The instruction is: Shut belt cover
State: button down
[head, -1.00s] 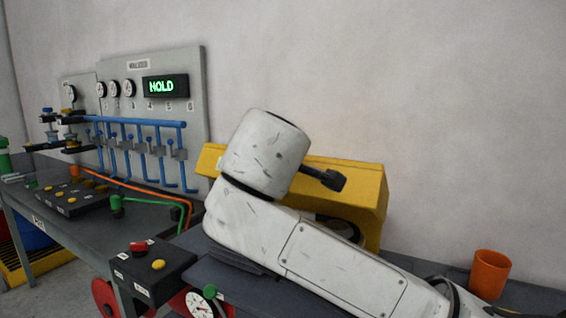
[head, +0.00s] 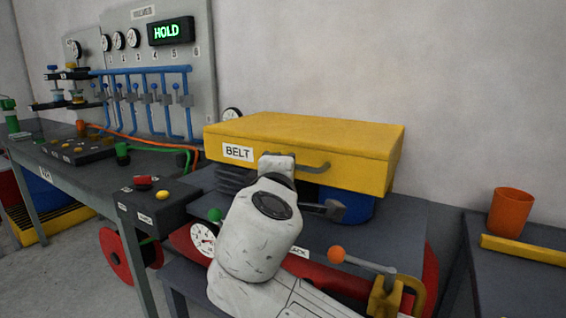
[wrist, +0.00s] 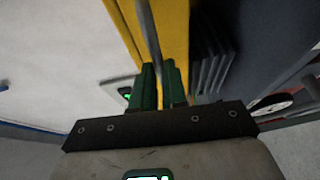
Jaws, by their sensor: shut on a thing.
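The yellow belt cover (head: 350,150) stands over the machine bench in the head view. Its front carries a "BELT" label (head: 237,152) and a grey bar handle (head: 315,167). A blue round part (head: 350,207) and dark ribbed part (head: 232,180) show below its front edge. In the wrist view my gripper (wrist: 160,72) has its green fingers shut on the handle bar (wrist: 149,35), beside the cover's yellow face (wrist: 174,30). In the head view my white wrist hides the fingertips and part of the handle.
An orange-knobbed lever (head: 355,258) stands right of my arm. A black button box (head: 155,205) and dial gauge (head: 203,240) are at left. An orange cup (head: 511,212) and yellow bar (head: 525,250) lie on the right table. The gauge panel (head: 135,75) reads HOLD.

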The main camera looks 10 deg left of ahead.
jog(key=shift+f, duration=1)
jog(key=c, duration=1.2)
grip_release()
jog(key=shift+w, duration=0.1)
jog(key=shift+o, duration=0.2)
jog(key=shift+r, duration=0.1)
jog(key=shift+r, duration=0.1)
jog(key=s+p, duration=0.1)
jog(key=s, duration=1)
jog(key=shift+d+r, duration=0.2)
jog(key=shift+r, duration=0.25)
